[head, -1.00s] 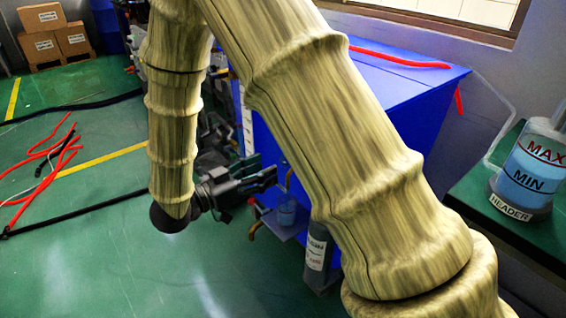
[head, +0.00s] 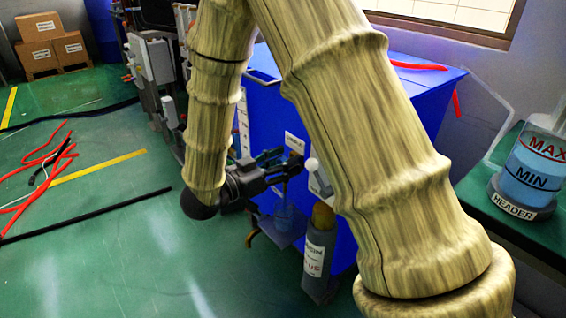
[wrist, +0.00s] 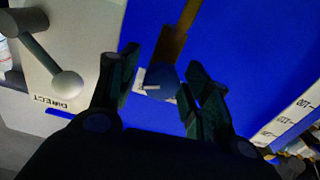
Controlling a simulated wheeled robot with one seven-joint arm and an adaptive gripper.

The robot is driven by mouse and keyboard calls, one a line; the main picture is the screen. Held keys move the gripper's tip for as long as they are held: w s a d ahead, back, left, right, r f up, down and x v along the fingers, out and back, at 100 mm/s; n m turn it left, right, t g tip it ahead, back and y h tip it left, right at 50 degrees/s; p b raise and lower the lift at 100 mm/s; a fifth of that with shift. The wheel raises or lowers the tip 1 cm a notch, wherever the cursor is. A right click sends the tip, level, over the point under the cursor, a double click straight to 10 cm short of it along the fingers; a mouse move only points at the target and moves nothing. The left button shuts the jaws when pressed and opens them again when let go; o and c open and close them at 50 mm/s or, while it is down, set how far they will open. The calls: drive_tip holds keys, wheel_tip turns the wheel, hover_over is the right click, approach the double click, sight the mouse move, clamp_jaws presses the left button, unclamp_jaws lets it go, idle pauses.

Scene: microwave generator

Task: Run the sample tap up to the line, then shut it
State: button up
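My gripper (head: 286,163) is at the front of the blue tank (head: 370,100), beside a small white label (head: 294,143). In the wrist view my gripper (wrist: 163,84) has its fingers apart, one on each side of a blue-grey piece (wrist: 163,80) at the end of a brass-brown pipe (wrist: 173,45), seemingly the sample tap. I cannot tell whether a finger touches it. In the head view my gripper hides the tap. A small clear bluish vessel (head: 284,213) stands on a shelf below; its line and level are too small to read.
A grey panel (wrist: 80,40) marked DIRECT carries a ball-ended lever beside my gripper. A grey cylinder (head: 316,255) stands right of the shelf. A HEADER vessel (head: 533,175) with MAX and MIN lines stands on the right bench. Red hoses (head: 45,160) lie on the floor at left.

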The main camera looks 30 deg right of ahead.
drive_tip(key=c, duration=0.8)
drive_tip(key=shift+r+m+p, duration=0.1)
drive_tip(key=shift+m+p, duration=0.4)
drive_tip(key=shift+m, duration=0.1)
drive_tip(key=shift+m+p, duration=0.45)
drive_tip(key=shift+m, duration=1.15)
drive_tip(key=o, duration=1)
drive_tip(key=shift+o, duration=0.2)
drive_tip(key=s+a, duration=0.1)
drive_tip(key=a, duration=1.1)
